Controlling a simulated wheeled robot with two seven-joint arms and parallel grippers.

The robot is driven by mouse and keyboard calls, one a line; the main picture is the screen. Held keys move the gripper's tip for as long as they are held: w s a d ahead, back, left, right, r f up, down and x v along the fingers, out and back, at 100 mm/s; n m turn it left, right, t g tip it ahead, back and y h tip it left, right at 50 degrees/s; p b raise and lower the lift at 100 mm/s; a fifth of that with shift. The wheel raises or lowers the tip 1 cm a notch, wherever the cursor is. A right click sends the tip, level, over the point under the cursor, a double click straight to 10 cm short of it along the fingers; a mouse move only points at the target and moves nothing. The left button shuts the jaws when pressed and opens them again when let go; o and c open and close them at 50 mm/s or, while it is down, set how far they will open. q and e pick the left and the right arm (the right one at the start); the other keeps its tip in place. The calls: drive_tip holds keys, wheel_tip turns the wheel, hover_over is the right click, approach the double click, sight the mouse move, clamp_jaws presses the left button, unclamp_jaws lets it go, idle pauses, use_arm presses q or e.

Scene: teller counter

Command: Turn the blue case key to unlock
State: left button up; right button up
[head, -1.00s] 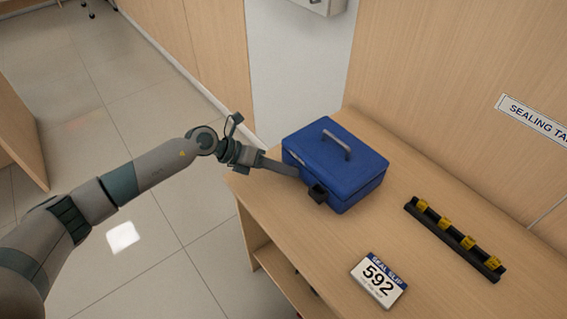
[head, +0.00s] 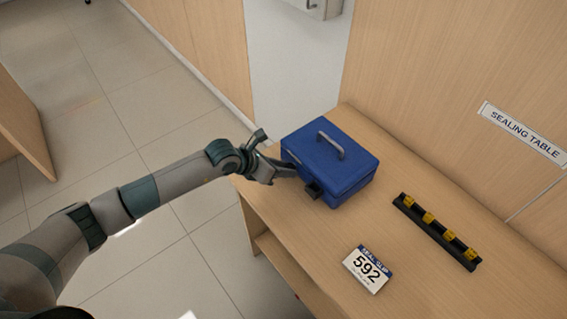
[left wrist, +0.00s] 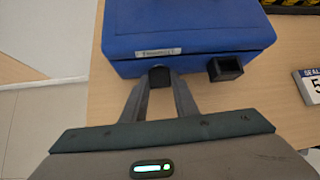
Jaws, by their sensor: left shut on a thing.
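The blue case (head: 328,158) stands closed on the wooden table, its grey handle (head: 331,145) on top. In the left wrist view its front face (left wrist: 190,48) carries a small label. My left gripper (head: 294,170) is at the case's front. In the left wrist view its two fingers (left wrist: 160,82) are shut on a small dark key (left wrist: 159,77) at the front face. How far the key is turned cannot be told. A black square box (left wrist: 226,68) sticks out of the front, right of the fingers. My right gripper is not in view.
A "592" seal slip sign (head: 367,268) and a black rack (head: 437,232) with several yellow pieces lie on the table (head: 300,230), right of the case. A "Sealing table" sign (head: 524,134) is on the wall. The table's left edge runs below my arm.

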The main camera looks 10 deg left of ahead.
use_arm(q)
drive_tip(key=shift+m+t+y, duration=0.3)
idle(0.5)
drive_tip(key=o, duration=0.8)
drive_tip(key=shift+s, duration=0.1)
drive_tip(key=shift+b+v, duration=2.05)
drive_tip(key=shift+v, duration=6.6)
drive_tip(key=shift+s+d, duration=0.2)
drive_tip(key=shift+s, duration=0.05)
